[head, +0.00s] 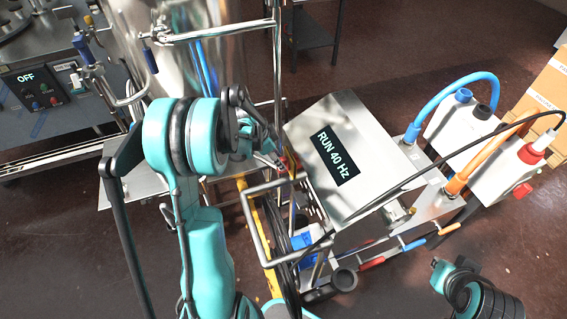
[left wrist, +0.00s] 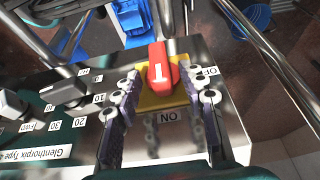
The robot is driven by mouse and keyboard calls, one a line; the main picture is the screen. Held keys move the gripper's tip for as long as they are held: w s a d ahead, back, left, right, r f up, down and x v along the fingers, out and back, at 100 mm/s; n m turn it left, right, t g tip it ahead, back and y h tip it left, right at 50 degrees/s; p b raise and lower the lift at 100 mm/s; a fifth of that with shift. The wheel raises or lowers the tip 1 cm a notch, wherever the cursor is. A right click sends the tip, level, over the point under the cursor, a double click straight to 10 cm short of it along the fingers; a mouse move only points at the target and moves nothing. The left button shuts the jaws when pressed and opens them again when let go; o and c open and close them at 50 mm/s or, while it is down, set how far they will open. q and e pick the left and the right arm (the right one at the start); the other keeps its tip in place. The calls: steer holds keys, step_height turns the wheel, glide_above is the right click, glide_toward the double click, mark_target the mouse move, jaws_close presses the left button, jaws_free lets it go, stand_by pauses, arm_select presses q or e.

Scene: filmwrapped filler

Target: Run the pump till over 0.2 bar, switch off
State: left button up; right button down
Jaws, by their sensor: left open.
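The pump's steel control box (head: 316,124) carries a dark display (head: 335,158) reading "RUN 40 Hz". In the left wrist view, a red rotary switch (left wrist: 159,68) with a white mark sits on a yellow plate (left wrist: 158,98), between OFF and ON labels. My left gripper (head: 280,163) is beside the box's left side. In the left wrist view its two fingers (left wrist: 169,86) are open, one on each side of the switch; contact cannot be told. A grey knob (left wrist: 64,89) with a number scale is left of the switch. No readable pressure value shows.
A dark panel (head: 34,88) with an "OFF" display and buttons stands at the far left. A shiny steel vessel (head: 180,45) is behind my left arm. Blue (head: 440,91) and orange (head: 478,157) hoses run right of the box. Cardboard boxes (head: 545,95) stand far right.

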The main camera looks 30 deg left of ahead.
arm_select(q)
steer(key=shift+b+x, duration=0.4)
steer(key=shift+x, duration=1.3)
steer(key=shift+r, duration=0.1)
jaws_close()
steer(key=shift+a+g+h, duration=0.1)
steer(key=shift+g+h, duration=0.3)
steer(key=shift+h, duration=0.2)
jaws_free()
